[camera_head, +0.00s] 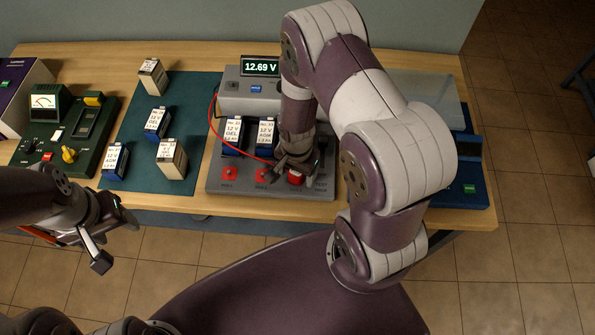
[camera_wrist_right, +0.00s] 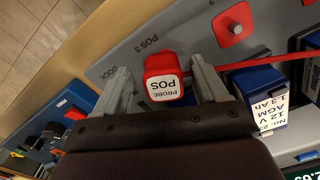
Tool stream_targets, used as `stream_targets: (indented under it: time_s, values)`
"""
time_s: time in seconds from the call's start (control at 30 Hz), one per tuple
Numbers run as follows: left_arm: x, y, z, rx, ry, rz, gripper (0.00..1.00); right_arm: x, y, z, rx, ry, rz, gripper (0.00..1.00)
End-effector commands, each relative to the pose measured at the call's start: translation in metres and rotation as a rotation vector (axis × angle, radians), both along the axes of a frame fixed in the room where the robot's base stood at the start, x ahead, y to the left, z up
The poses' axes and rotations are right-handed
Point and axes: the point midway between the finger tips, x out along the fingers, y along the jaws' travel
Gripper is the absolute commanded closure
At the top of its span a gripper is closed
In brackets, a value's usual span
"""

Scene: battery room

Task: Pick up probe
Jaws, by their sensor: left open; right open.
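The probe (camera_wrist_right: 160,78) is a red block with a white top label reading PROBE POS; it stands at the POS 3 spot of the grey test dock (camera_wrist_right: 195,42). A red cable runs from it. In the head view the probe (camera_head: 296,179) shows partly under my right gripper (camera_head: 296,166). In the right wrist view my right gripper (camera_wrist_right: 163,80) is open, with one finger on each side of the probe. A small gap seems to show at the fingers; contact is hard to tell. My left gripper (camera_head: 118,240) is open and empty, off the table's front edge at left.
Two blue batteries (camera_head: 232,138) stand in the dock, below a display (camera_head: 260,67) reading 12.69 V. Several batteries stand on the green mat (camera_head: 195,100). A dark green tester (camera_head: 90,150) is at left. A blue device (camera_head: 465,190) is at right, partly behind my right arm.

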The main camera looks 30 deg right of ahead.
Motion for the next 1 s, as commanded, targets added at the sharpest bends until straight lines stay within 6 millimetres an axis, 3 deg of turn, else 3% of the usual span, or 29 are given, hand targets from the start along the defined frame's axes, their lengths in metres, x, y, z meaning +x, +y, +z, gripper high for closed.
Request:
stream_targets:
  time_s: [0.03,0.07,0.2,0.23,0.57,0.83,1.0]
  values:
    - [0.000,0.000,0.000,0.000,0.000,0.000,0.43,0.000,0.000,0.000,0.000,0.000,0.000,0.28]
    - [0.000,0.000,0.000,0.000,0.000,0.000,0.43,0.000,0.000,0.000,0.000,0.000,0.000,0.34]
    - [0.000,0.000,0.000,0.000,0.000,0.000,0.43,0.000,0.000,0.000,0.000,0.000,0.000,0.80]
    - [0.000,0.000,0.000,0.000,0.000,0.000,0.43,0.000,0.000,0.000,0.000,0.000,0.000,0.84]
    - [0.000,0.000,-0.001,0.000,0.000,0.000,0.43,0.000,0.000,0.003,0.000,0.000,0.000,0.84]
    - [0.000,0.000,-0.009,0.000,0.000,0.000,0.43,0.001,0.000,0.041,0.000,-0.005,0.000,0.84]
    - [0.000,0.000,-0.012,0.000,0.000,0.000,0.43,-0.038,-0.007,0.064,0.000,-0.003,-0.003,0.84]
